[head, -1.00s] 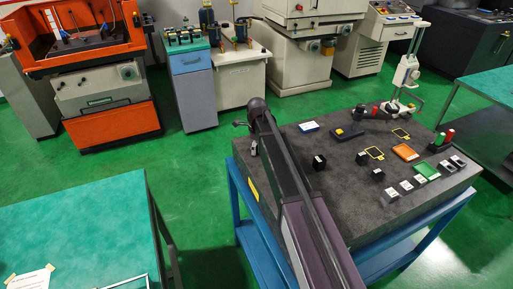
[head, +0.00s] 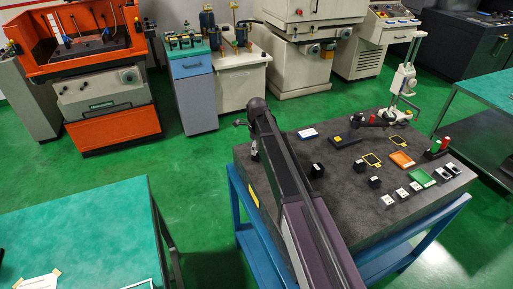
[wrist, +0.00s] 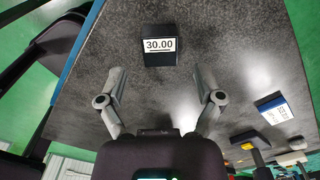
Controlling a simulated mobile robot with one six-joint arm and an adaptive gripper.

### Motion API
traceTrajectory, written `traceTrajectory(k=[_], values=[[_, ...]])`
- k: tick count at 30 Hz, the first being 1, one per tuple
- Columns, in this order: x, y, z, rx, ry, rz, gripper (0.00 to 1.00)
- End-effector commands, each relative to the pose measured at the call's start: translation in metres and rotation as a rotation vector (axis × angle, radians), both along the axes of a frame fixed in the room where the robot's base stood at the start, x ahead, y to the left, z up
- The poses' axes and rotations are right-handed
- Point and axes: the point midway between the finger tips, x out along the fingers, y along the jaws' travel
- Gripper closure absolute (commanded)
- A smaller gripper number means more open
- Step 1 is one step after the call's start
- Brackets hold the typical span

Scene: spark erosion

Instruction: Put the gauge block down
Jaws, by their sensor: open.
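The gauge block (wrist: 160,45), dark with a white label reading 30.00, stands on the dark stone plate (wrist: 230,55) in the wrist view. My gripper (wrist: 160,82) is open, with one finger on each side and a clear gap between them. The block lies ahead of the fingertips and apart from them, near the line midway between them. In the head view my arm hides much of the gripper, and I cannot tell for sure which dark block is the 30.00 one.
The plate (head: 345,210) also carries several small dark blocks, an orange tray (head: 402,160), a green tray (head: 421,178), yellow outlined squares and a gauge stand (head: 402,80). A blue-and-white box (wrist: 275,108) lies right of my gripper. A green-topped table (head: 80,225) stands at left.

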Motion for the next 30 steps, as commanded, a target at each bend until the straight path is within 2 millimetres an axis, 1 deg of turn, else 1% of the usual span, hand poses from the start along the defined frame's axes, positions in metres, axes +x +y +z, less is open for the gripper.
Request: traceTrajectory(k=[1,21,30], values=[[0.000,0.000,0.009,0.000,0.000,0.000,0.15],[0.000,0.000,0.063,0.000,0.000,-0.001,0.15],[0.000,-0.001,0.078,0.000,0.000,-0.001,0.15]])
